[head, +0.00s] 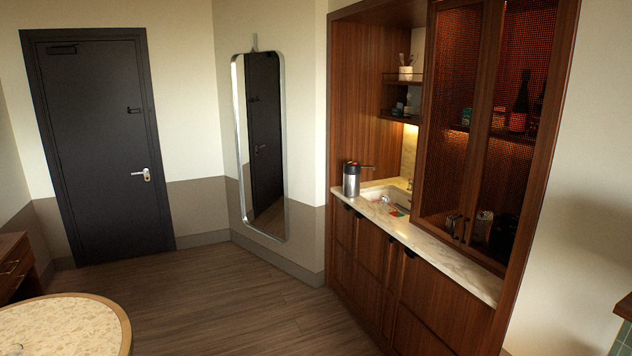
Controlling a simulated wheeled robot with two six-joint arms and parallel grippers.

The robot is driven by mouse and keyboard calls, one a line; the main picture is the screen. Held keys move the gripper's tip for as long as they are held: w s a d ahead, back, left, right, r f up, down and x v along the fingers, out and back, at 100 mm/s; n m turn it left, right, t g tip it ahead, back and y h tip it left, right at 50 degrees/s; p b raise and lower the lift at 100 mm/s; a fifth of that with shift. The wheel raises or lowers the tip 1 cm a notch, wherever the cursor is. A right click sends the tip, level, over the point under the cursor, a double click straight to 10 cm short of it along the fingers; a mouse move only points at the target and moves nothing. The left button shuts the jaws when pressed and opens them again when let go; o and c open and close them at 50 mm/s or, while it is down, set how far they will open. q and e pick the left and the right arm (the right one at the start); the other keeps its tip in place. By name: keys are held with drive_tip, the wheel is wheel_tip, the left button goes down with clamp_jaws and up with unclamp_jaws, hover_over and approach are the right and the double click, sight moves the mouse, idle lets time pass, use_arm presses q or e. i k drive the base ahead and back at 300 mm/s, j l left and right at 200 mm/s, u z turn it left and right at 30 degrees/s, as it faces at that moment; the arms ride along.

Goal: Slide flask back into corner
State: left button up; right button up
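The flask (351,180) is a silver cylinder with a dark top and a dark spout or lever pointing right. It stands upright at the left end of the pale marble counter (447,260), close to the counter's front edge. The wooden side wall of the alcove (367,110) rises behind it. Neither of my grippers shows in the head view.
A sink (388,194) is set in the counter right of the flask, with small colourful items by it. Mesh-door cabinets (455,130) stand over the counter's right part. A round table (62,325) is at lower left. The wooden floor (235,300) between is clear.

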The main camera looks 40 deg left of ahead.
sight(352, 172)
drive_tip(key=u, duration=1.2)
